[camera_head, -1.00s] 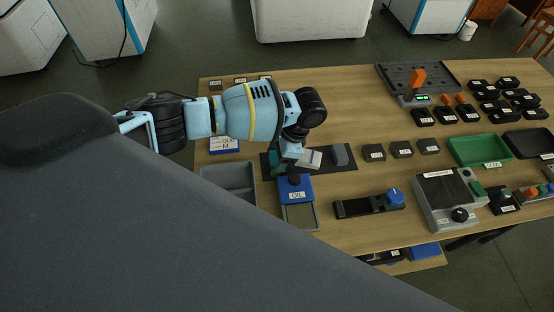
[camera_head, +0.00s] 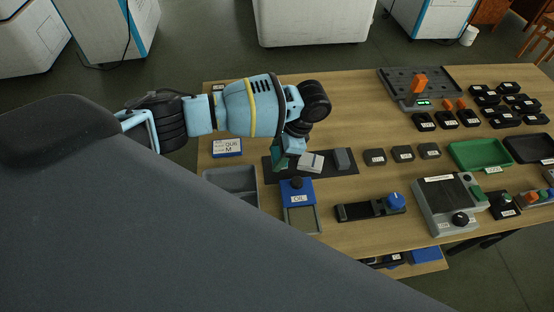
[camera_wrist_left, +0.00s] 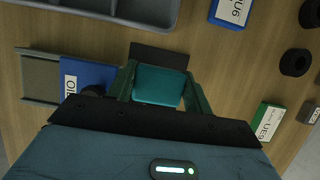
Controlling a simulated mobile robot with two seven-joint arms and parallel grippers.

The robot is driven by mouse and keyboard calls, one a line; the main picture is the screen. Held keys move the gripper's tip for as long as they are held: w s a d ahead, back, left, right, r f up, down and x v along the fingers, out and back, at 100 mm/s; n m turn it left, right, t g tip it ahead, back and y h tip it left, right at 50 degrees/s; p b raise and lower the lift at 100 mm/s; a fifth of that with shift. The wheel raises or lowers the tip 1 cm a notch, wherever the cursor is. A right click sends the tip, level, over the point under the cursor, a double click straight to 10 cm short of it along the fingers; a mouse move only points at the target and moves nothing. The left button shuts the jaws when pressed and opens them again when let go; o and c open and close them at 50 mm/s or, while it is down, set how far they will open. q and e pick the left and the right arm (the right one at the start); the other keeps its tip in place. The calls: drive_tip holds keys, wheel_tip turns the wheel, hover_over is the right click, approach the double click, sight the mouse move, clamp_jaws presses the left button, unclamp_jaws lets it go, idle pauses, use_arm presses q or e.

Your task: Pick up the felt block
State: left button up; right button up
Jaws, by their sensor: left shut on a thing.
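My left gripper (camera_head: 281,162) is shut on a teal block, which I take to be the felt block. In the left wrist view the block (camera_wrist_left: 160,84) sits between the two fingers (camera_wrist_left: 157,92). In the head view the wrist and fingers largely hide the block. The gripper is over the left part of a dark mat (camera_head: 327,171), whose edge also shows behind the block in the left wrist view (camera_wrist_left: 160,55). I cannot tell how far the block is above the mat. My right gripper is not in view.
On the mat are a light block (camera_head: 311,161) and a dark grey block (camera_head: 343,158). A blue OIL holder (camera_head: 298,197) stands close in front, a grey divided tray (camera_head: 231,173) to the left. Small dark blocks (camera_head: 402,153) lie right. Bare wood shows near the front edge.

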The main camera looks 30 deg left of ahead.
sight(278, 153)
use_arm(q)
wheel_tip(278, 153, up, 5)
drive_tip(key=shift+r+p, duration=0.1)
drive_tip(key=shift+p, duration=0.2)
drive_tip(key=shift+r, duration=0.7)
